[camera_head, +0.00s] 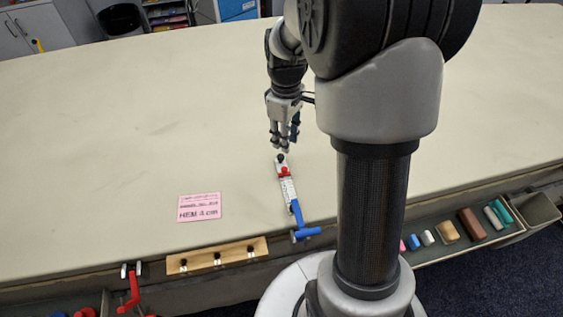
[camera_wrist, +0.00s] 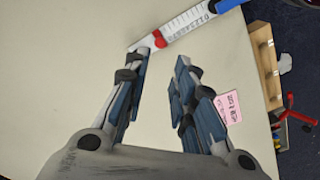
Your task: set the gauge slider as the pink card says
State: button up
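The gauge (camera_head: 289,192) lies on the table as a white strip with printed marks and a blue end (camera_head: 307,232). My gripper (camera_head: 281,146) points down just beyond the gauge's far end. In the wrist view my gripper (camera_wrist: 167,53) is open and empty, with the red slider (camera_wrist: 159,40) close to the left fingertip; I cannot tell if they touch. The card (camera_wrist: 229,106) is partly behind the right finger.
A wooden strip with several dark pegs (camera_head: 217,256) lies along the near edge. A red clamp (camera_head: 131,290) hangs left of it. A trough (camera_head: 467,243) at the right edge holds several coloured blocks. The table's left side is clear.

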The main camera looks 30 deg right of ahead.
aim_at(284, 168)
notch_tip(284, 168, down, 12)
jog(key=b, duration=0.3)
jog(key=shift+f+b, duration=0.2)
jog(key=shift+b, duration=0.1)
jog(key=shift+c, duration=0.5)
grip_shut()
